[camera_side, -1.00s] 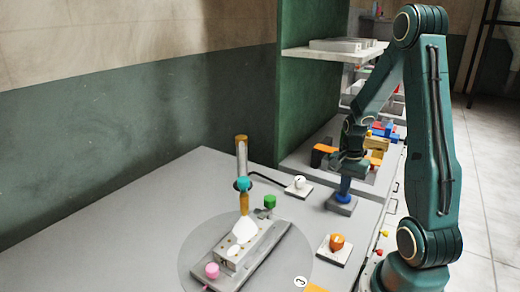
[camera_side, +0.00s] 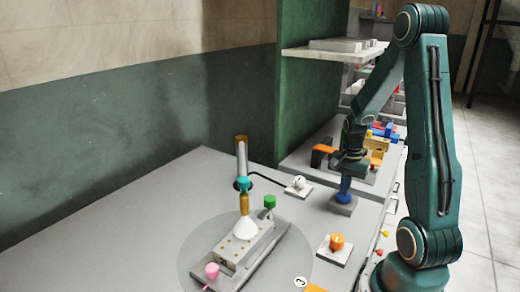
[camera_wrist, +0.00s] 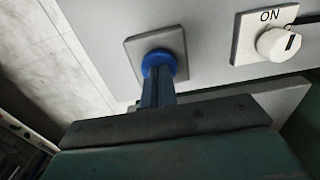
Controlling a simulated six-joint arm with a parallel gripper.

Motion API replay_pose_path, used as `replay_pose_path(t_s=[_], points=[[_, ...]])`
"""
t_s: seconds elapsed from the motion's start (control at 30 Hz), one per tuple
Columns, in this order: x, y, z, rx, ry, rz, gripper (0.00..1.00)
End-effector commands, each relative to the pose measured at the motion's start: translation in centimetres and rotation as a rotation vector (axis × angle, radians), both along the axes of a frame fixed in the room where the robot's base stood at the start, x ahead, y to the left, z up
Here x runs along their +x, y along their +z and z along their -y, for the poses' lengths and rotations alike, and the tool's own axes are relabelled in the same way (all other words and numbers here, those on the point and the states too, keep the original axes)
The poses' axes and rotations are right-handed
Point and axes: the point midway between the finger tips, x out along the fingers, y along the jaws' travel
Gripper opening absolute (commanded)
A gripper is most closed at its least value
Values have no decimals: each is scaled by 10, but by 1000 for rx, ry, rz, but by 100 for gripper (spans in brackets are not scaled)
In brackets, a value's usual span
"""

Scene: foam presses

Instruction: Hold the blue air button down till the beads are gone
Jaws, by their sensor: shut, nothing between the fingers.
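The blue air button (camera_side: 343,197) sits on a small square grey base at the right of the bench. My gripper (camera_side: 345,183) is shut and empty, upright above the button with its fingertips against it. In the wrist view the closed fingers (camera_wrist: 157,80) meet the blue button (camera_wrist: 148,59), whose rim shows around them. A white, cone-shaped patch (camera_side: 224,248) spreads below the nozzle (camera_side: 244,203) over the metal mold block (camera_side: 253,245). I cannot tell beads from air spray in it. Dark dots show on the block's top.
A white ON knob (camera_side: 299,184) stands left of the button; it also shows in the wrist view (camera_wrist: 277,44). An orange knob (camera_side: 337,241) is nearer the front. Green (camera_side: 269,201) and pink (camera_side: 212,270) knobs flank the mold. Coloured blocks (camera_side: 380,142) lie behind my arm.

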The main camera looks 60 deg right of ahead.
Motion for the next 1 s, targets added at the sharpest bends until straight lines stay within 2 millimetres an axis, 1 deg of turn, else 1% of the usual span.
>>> replay_pose_path(t_s=[0.13, 0.27, 0.6, 0.8, 0.9, 1.0], points=[[-1, 11, -1, 2, -1, -3, 0], [-1, 27, 0, -1, -1, 1, 0], [0, 85, 0, -5, 0, 4, 0], [0, 115, 0, -5, 0, 5, 0], [0, 126, 0, -5, 0, 4, 0], [0, 133, 0, -4, 0, 3, 0]])
